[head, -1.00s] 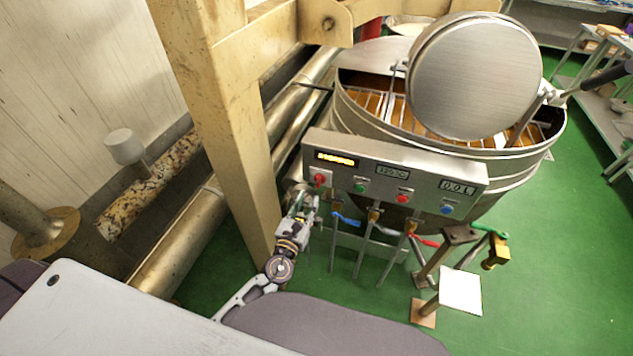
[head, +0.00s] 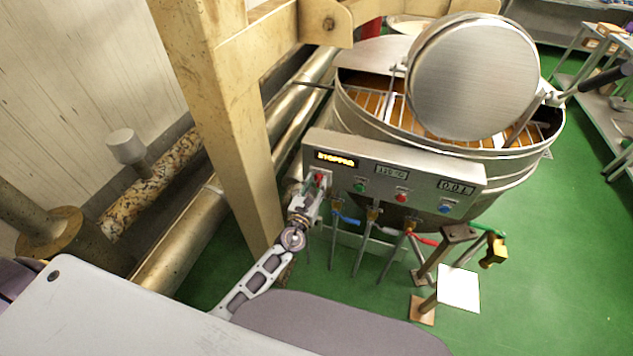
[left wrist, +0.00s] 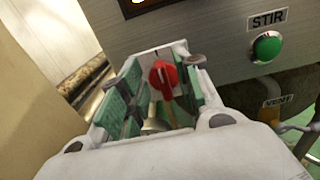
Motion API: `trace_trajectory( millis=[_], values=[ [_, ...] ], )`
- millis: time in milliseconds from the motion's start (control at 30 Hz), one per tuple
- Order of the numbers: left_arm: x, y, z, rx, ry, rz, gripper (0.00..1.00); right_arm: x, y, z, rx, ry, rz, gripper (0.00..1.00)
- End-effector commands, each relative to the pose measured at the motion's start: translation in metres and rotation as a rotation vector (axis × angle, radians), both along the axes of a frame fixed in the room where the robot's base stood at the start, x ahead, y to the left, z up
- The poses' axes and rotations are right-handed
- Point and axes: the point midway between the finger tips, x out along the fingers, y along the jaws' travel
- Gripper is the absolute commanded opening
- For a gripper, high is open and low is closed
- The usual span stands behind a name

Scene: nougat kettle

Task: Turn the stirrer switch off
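The red stirrer switch (head: 320,178) is at the left end of the kettle's control panel (head: 430,183), below a lit yellow display (head: 335,158) that appears to read "STOPPED". In the left wrist view, the red switch knob (left wrist: 163,78) shows between the green-padded fingers of my left gripper (left wrist: 155,92). The fingers stand apart, with a gap around the knob. The knob is close to the right finger; I cannot tell whether they touch. In the head view my left gripper (head: 312,192) is right at the switch and partly covers it. My right gripper is not in view.
Right of the switch are green (head: 360,187), red (head: 401,197) and blue (head: 444,208) buttons. Valve handles, such as the blue one (head: 346,219), sit below the panel. A beige post (head: 235,130) stands just left. The round kettle (head: 480,160) is behind.

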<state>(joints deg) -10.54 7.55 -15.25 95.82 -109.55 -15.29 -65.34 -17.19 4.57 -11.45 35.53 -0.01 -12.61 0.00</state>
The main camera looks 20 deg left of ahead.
Motion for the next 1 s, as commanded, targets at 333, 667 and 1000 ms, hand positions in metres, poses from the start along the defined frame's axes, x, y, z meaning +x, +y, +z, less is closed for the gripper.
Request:
trace_trajectory(
  millis=[333,667,1000],
  values=[
    [0.0127,-0.0003,0.0005,-0.002,0.000,0.001,0.33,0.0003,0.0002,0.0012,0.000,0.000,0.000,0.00],
    [0.0127,-0.0004,0.0003,-0.002,0.000,0.001,0.24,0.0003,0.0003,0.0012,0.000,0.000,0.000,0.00],
    [0.0126,-0.0004,0.0003,-0.001,0.000,0.000,0.00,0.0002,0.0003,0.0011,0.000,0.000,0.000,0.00]
  ],
)
